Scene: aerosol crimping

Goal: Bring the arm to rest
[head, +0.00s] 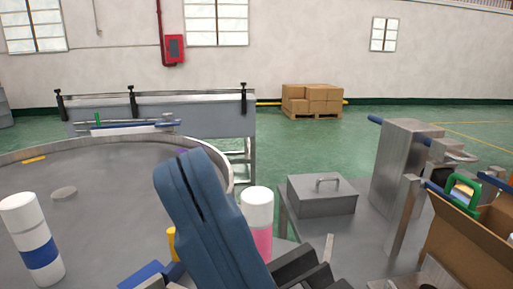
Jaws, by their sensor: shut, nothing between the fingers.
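A dark blue link of my arm rises from the bottom edge across the middle of the head view, its rounded top over the rim of the round table (110,190). My gripper (312,266) shows as two black fingers low in the view, right of the blue link. The fingers are close together and hold nothing. The lower part of the arm is cut off by the bottom edge.
A white can with a blue band (39,252) stands on the round table. A white and pink can (258,222) stands just behind the arm. A grey lidded box (321,195), a metal machine (402,170) and an open cardboard box (470,245) lie right.

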